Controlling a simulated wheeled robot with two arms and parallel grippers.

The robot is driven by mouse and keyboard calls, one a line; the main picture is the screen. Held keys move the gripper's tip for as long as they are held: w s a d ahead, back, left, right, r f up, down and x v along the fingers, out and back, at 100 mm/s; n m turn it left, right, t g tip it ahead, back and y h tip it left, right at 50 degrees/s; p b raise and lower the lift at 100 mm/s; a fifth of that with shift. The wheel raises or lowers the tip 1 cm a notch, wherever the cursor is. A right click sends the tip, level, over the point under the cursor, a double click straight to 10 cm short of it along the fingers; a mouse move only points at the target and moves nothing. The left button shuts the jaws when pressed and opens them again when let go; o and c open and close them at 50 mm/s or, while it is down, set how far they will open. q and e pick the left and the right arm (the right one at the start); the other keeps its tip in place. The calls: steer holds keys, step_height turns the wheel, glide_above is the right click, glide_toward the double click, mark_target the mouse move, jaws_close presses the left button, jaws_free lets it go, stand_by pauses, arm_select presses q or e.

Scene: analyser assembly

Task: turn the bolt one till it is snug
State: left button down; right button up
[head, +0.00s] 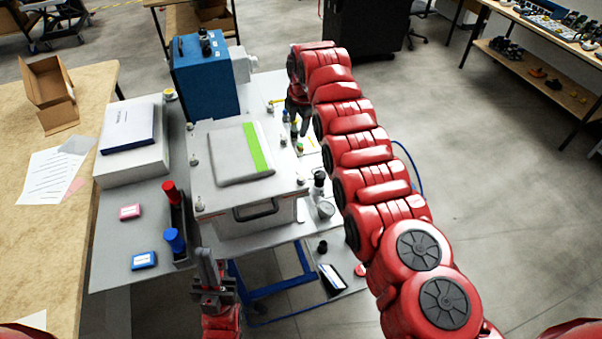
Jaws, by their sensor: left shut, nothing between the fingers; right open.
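A white analyser box (238,222) stands on the grey table, with a grey lid plate (216,155) carrying a green strip on top. Small bolt-like posts stand along its edges, including one at the left front corner (200,203) and one on the left side (194,160). I cannot tell which is bolt one. My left gripper (207,258) is shut and empty, in front of the box near its left front corner, apart from the bolts. My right gripper (298,124) is open at the far right edge of the box; its fingers are small and partly hidden by my arm.
A blue machine (207,78) stands behind the box. A white case with a book (128,130) lies further left. A gauge (326,209) is right of the box.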

steer(key=s+r+n+g+h, duration=0.1)
steer(key=s+r+n+g, duration=0.2)
steer(key=s+r, duration=0.45)
steer(key=b, duration=0.3)
glide_above(301, 178)
step_height(301, 178, down, 7)
steer(key=shift+g, duration=0.3)
step_height(301, 178, down, 10)
steer(key=p, duration=0.4)
steer(key=shift+f, duration=0.15)
steer(key=shift+f+p, duration=0.3)
steer(key=shift+f, duration=0.2)
steer(key=shift+c, duration=0.2)
steer(key=shift+w, duration=0.1)
jaws_close()
